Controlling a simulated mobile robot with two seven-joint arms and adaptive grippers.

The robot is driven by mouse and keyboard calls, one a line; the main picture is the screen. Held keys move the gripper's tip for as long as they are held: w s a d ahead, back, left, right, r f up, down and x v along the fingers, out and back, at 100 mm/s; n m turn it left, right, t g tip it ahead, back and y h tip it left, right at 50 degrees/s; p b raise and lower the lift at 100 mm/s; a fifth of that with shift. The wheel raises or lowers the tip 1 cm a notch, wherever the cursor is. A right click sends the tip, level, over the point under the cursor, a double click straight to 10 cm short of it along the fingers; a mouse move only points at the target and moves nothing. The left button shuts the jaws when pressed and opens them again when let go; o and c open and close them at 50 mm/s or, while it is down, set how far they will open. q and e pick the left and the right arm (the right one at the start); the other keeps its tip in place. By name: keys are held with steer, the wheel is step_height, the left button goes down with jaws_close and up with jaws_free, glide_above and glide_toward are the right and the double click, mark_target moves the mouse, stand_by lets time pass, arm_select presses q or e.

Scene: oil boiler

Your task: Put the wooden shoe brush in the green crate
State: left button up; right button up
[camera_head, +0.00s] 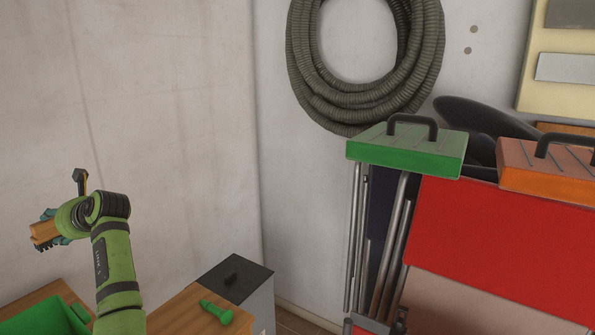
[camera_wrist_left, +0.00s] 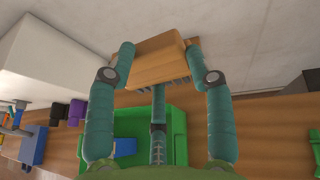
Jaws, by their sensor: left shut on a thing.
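My left gripper (camera_head: 60,226) is shut on the wooden shoe brush (camera_head: 45,231) and holds it in the air at the left of the head view. The green crate (camera_head: 48,318) stands on the wooden bench at the lower left of the head view, cut off by the frame. In the left wrist view the crate (camera_wrist_left: 178,122) lies below the brush, partly hidden by the fingers. My right gripper is not in view.
A green bottle-like object (camera_head: 217,311) lies on the wooden bench (camera_head: 172,318), right of the crate. A dark-topped box (camera_head: 236,279) stands beside it.

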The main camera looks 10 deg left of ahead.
arm_select(q)
steer(key=s+d+r+m+t, duration=0.25)
steer(key=d+r, duration=0.25)
steer(key=r, duration=0.7)
steer(key=s+a+f+n+g+h, duration=0.1)
steer(key=s+a+f+n+g, duration=0.1)
steer(key=s+f+n+g, duration=0.35)
steer(key=s+a+f+n+g, duration=0.2)
steer(key=s+f+n+g, duration=0.15)
steer(key=s+g, duration=0.4)
steer(key=w+d+f+m+t+y, duration=0.1)
steer(key=w+d+f+m+t, duration=0.2)
steer(key=d+f+t, duration=0.5)
steer(key=w+d+f+m+t, duration=0.1)
steer(key=w+d+f+m, duration=0.2)
steer(key=d, duration=0.8)
steer(key=s+d+f+m+t+h, duration=0.1)
steer(key=s+d+f+m+t, duration=0.1)
steer(key=d, duration=0.6)
steer(key=s+d+f+m+t+h, duration=0.1)
steer(key=s+d+m+t, duration=0.15)
steer(key=d, duration=0.55)
steer(key=s+d+f+m+t+h, duration=0.1)
steer(key=s+d+f+t, duration=0.1)
steer(key=d, duration=0.6)
step_height(320, 180, down, 8)
steer(key=b, duration=0.8)
steer(key=shift+s+d+r+t, duration=0.15)
steer(key=shift+d+t, duration=0.25)
